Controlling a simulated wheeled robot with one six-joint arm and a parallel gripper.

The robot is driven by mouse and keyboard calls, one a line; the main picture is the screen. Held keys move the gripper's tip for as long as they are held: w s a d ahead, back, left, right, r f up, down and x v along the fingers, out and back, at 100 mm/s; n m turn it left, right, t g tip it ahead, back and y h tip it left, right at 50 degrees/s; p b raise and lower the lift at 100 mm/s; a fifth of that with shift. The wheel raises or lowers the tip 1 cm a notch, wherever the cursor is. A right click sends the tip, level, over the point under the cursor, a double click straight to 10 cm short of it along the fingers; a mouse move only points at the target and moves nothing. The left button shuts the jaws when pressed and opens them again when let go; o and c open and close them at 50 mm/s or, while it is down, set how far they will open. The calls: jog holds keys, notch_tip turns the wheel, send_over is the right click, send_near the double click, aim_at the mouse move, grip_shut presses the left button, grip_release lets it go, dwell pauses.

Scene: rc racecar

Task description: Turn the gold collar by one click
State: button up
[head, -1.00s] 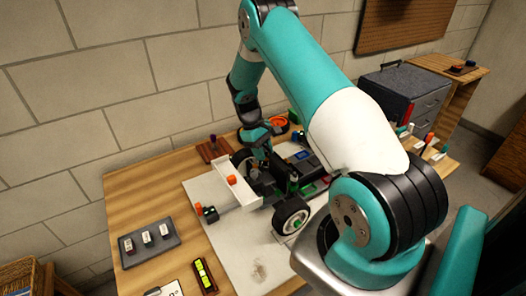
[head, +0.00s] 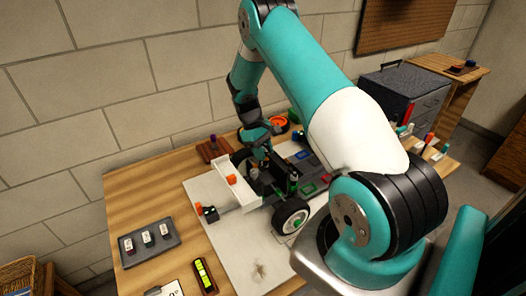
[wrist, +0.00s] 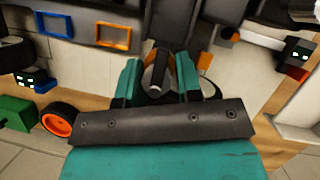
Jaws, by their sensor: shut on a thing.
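The racecar stands on the pale mat; its front white wing (head: 236,183) and a black wheel (head: 291,216) show in the head view. My gripper (head: 257,160) is low over the car, behind the wing. In the wrist view its teal fingers (wrist: 158,80) are closed in on both sides of a dark upright rod with a grey end (wrist: 157,65). Gold-orange patches of the collar (wrist: 173,72) show beside the rod, between the fingers. Most of the collar is hidden by the fingers, and its click position cannot be read.
A dark tray (head: 149,243) and a yellow level (head: 204,276) lie at the front left.

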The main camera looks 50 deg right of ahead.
jog(key=o, duration=0.9)
jog(key=shift+r, duration=0.1)
jog(key=v, duration=1.7)
jog(key=shift+r+b, duration=0.2)
jog(key=shift+b, duration=0.2)
jog(key=shift+m+y, duration=0.3)
jog(key=shift+m, duration=0.4)
jog(key=x, duration=1.1)
jog(key=d+b+x, duration=0.1)
jog(key=x, duration=0.5)
jog(key=shift+s+f, duration=0.15)
jog(key=shift+f, duration=0.15)
